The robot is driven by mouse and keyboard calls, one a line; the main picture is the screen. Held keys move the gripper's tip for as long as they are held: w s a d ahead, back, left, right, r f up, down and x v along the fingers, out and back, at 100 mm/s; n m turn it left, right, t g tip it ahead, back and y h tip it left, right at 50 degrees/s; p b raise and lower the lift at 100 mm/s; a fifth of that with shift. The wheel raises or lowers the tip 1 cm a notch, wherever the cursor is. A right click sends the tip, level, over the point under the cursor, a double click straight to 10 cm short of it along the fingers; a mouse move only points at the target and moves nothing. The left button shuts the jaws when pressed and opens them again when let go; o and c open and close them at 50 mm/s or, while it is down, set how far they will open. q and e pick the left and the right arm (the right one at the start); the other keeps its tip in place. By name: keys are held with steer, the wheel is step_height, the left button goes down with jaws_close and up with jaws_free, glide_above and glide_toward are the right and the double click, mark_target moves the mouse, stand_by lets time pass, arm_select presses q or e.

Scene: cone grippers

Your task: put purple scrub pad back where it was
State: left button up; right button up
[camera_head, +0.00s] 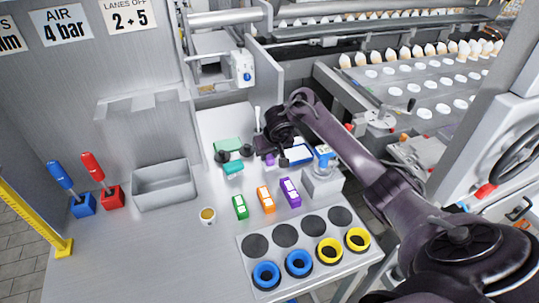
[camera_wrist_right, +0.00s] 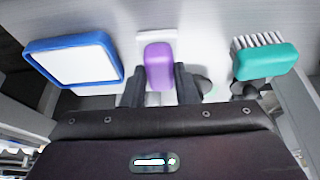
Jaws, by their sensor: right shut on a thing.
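The purple scrub pad (camera_wrist_right: 158,66) sits between the two fingers of my right gripper (camera_wrist_right: 160,88) in the right wrist view. The gripper is shut on it. A white surface shows just behind the pad; I cannot tell whether the pad touches it. In the head view only a small purple part of the pad (camera_head: 270,160) shows below my right gripper (camera_head: 267,152), at the back middle of the steel table. The arm hides the rest. My left gripper is not in view.
A teal brush (camera_wrist_right: 265,61) and a blue-rimmed white tray (camera_wrist_right: 76,60) flank the pad closely. Green (camera_head: 240,207), orange (camera_head: 265,199) and purple (camera_head: 290,192) blocks lie in front. The front left table is clear.

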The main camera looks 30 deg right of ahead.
steer(key=shift+f, duration=0.1)
steer(key=o, duration=0.9)
